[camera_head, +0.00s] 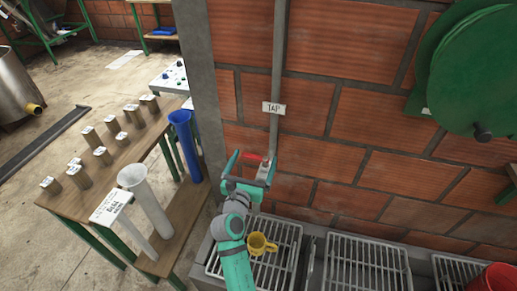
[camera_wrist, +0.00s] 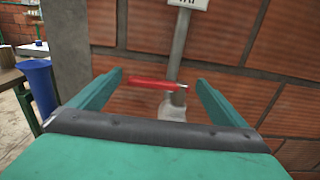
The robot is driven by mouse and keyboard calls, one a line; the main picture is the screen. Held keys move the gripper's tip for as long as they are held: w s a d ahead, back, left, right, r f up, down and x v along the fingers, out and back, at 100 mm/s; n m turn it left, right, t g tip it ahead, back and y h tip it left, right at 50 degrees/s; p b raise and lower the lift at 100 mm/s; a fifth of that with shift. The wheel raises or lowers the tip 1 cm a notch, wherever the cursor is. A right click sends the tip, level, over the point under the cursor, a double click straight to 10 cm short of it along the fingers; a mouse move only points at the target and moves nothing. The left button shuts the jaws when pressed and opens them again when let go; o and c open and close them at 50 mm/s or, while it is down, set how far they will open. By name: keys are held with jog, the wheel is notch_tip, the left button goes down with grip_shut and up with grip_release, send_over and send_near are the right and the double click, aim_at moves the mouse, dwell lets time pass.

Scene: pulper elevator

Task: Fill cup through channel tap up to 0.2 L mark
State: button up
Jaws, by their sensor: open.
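The tap (camera_head: 264,171) is on a grey pipe on the brick wall, under a white sign reading TAP (camera_head: 274,108). Its red handle (camera_head: 250,156) points left and also shows in the wrist view (camera_wrist: 152,83). My gripper (camera_head: 252,170) is open in front of the tap. In the wrist view, its fingers (camera_wrist: 160,88) stand apart to either side of the handle, and I cannot tell if either touches it. A yellow cup (camera_head: 261,244) stands on the metal grate (camera_head: 285,232) below the tap. Its contents and any 0.2 L mark are not readable.
A wooden table (camera_head: 115,165) with several labelled small containers is at left. A blue tall vessel (camera_head: 186,146) and a white one (camera_head: 147,199) stand near the wall's end. A green wheel (camera_head: 470,70) is at upper right. A red bucket (camera_head: 494,279) is at lower right.

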jog(key=shift+x, duration=2.95)
